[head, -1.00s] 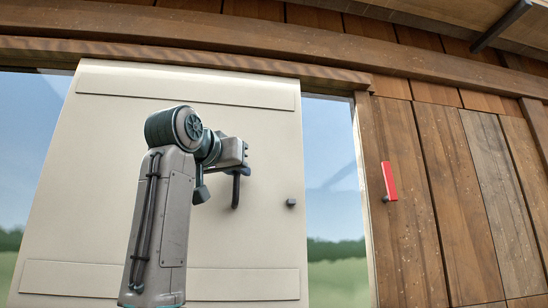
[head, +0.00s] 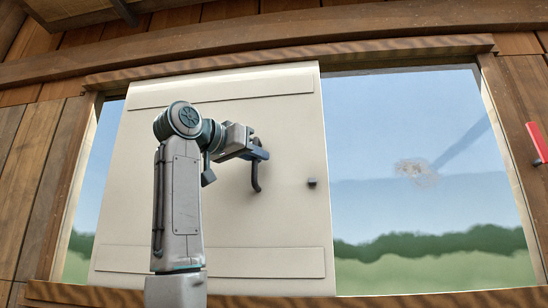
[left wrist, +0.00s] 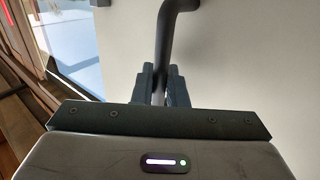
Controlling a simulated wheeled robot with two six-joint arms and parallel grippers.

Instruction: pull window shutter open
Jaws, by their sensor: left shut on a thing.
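The window shutter (head: 220,222) is a large cream panel standing in front of the window, with glass showing on both sides of it. Its dark curved handle (head: 256,178) is on the right half of the panel. My left gripper (head: 261,155) is at the top of this handle. In the left wrist view the fingers of my left gripper (left wrist: 160,84) are closed around the lower part of the dark handle (left wrist: 166,40). My right gripper is not in view.
A small dark knob (head: 312,182) sits on the panel to the right of the handle. The wide window glass (head: 410,170) shows on the right, with a wooden frame around it. A red handle (head: 537,142) is on the wooden wall at the far right.

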